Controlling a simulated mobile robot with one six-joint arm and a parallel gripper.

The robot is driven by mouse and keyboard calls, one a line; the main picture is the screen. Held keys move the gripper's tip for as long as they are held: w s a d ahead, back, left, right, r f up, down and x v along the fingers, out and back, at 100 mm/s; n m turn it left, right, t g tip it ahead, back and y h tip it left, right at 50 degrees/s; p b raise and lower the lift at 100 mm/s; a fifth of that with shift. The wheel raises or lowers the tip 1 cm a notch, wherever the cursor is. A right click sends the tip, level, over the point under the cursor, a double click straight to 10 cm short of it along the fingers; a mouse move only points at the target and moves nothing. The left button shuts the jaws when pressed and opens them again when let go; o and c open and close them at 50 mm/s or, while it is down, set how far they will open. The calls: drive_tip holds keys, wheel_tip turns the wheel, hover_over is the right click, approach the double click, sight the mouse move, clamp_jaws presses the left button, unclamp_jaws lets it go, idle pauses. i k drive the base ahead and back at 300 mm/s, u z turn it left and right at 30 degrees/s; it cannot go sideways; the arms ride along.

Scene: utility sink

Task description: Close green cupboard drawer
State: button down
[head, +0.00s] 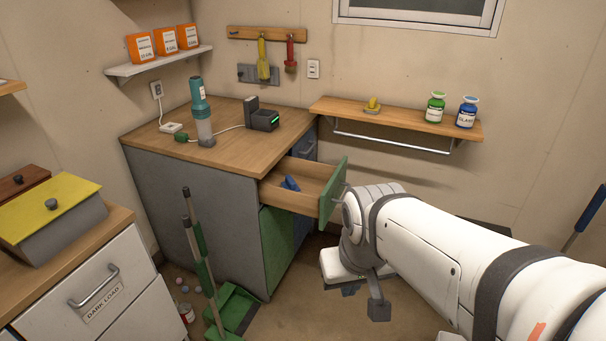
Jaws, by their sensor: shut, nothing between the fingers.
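The green cupboard (277,240) stands under the wooden worktop, with grey sides. Its top drawer (296,185) is pulled out to the right, showing a wooden inside. My gripper (376,300) hangs below the wrist, pointing down over the floor, shut and empty. My wrist hides part of the space in front of the drawer.
A teal bottle (201,110) and a dark charger (263,119) stand on the worktop. A wall shelf (400,119) with a rail is behind my arm. A green dustpan (233,306) and brush stand on the floor at the cupboard's left. Brown floor is clear below the drawer.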

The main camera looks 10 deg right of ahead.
sight(321, 186)
drive_tip(key=z, duration=0.05)
drive_tip(key=i, duration=1)
drive_tip(key=u, duration=0.05)
